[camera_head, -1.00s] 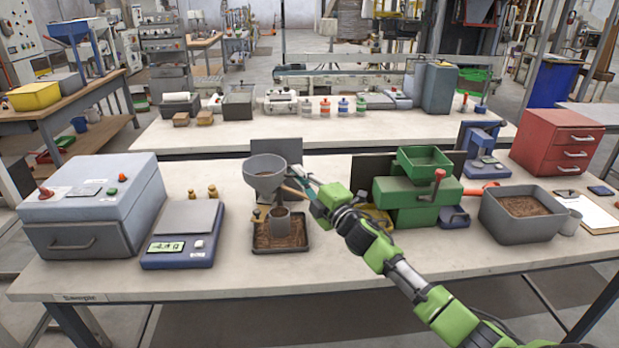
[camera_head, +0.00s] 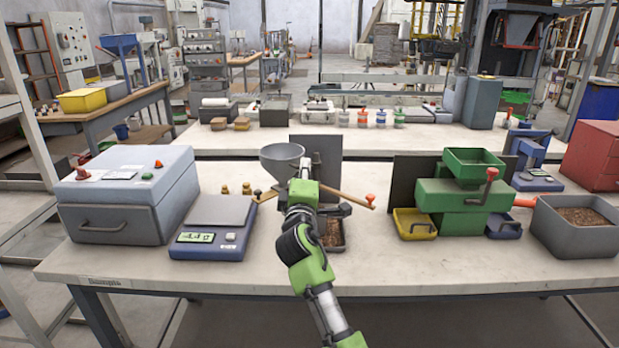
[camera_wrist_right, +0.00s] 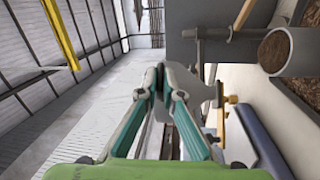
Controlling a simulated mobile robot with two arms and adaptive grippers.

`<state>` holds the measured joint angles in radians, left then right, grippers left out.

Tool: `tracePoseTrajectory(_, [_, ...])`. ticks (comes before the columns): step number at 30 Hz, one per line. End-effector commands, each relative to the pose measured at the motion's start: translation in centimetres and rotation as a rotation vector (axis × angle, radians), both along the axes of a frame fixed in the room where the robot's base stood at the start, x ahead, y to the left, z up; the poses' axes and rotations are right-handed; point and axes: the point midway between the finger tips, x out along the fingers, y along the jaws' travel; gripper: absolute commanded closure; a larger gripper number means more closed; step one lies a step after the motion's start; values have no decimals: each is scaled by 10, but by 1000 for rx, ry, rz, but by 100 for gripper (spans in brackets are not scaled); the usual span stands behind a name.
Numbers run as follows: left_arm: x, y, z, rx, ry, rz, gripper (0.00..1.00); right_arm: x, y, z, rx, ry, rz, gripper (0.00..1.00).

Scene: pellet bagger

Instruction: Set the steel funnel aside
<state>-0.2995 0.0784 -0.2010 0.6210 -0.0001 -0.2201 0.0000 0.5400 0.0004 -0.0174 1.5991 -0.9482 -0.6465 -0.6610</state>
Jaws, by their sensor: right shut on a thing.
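The steel funnel (camera_head: 281,156) is a grey cone with a wide mouth, held upright above the bench, left of the dark upright panel (camera_head: 322,157). My right gripper (camera_head: 301,182) is at the funnel's right side and shut on it; the arm hides the grip and the funnel's lower part. In the right wrist view the fingers (camera_wrist_right: 162,82) are close together, and the funnel is hard to make out behind them. A steel cup with brown pellets (camera_wrist_right: 273,51) shows to the right there, apart from the fingers. My left gripper is not in view.
The blue scale (camera_head: 208,246) and grey box (camera_head: 120,218) stand left of the arm. A pellet tray (camera_head: 334,245) lies partly behind it. A wooden lever (camera_head: 345,196) with a red knob sticks out right. The green machine (camera_head: 462,205) stands further right, with bare bench before it.

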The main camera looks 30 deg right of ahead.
Motion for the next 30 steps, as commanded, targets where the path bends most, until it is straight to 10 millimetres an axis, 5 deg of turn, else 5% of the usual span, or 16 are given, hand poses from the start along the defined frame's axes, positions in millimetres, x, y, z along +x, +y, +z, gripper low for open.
tracePoseTrajectory(12, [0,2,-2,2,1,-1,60,1,2,0,2,1,-4,100])
tracePoseTrajectory(15, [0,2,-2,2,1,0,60,1,2,0,2,1,-3,77])
tracePoseTrajectory(30, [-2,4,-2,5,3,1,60,-12,9,-4,2,2,-4,77])
